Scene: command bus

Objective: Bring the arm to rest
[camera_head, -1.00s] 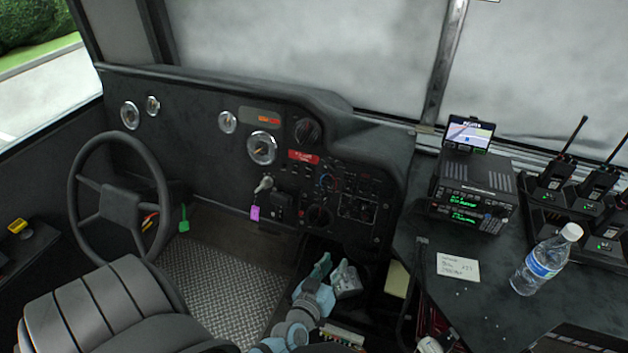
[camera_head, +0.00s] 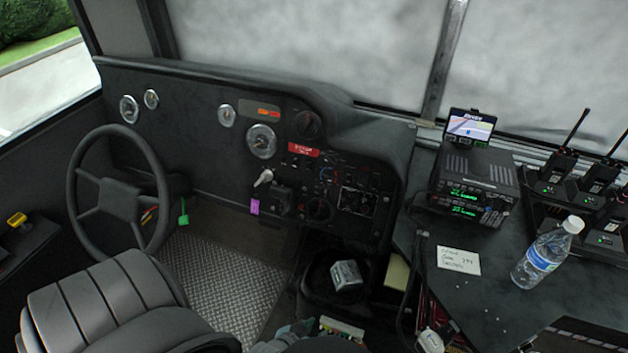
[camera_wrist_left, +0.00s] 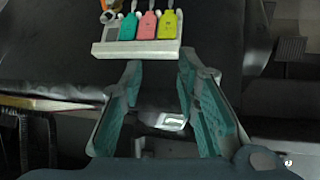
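My left gripper (camera_head: 296,330) shows only as a bit of teal at the bottom edge of the head view, with the rest cut off. In the left wrist view the same gripper (camera_wrist_left: 160,66) has its two teal-padded fingers spread apart, with nothing held between them. A small pale item (camera_wrist_left: 172,121) shows through the gap, apparently beyond the fingers; I cannot tell what it is. My right gripper is in neither view.
A crumpled silver item (camera_head: 346,275) lies in a dark bin (camera_head: 318,290) under the dashboard. A rack with coloured tags (camera_wrist_left: 136,48) is just past my left fingertips. The driver's seat (camera_head: 105,305) is left; a water bottle (camera_head: 546,255) and radio (camera_head: 474,190) stand on the right console (camera_head: 440,285).

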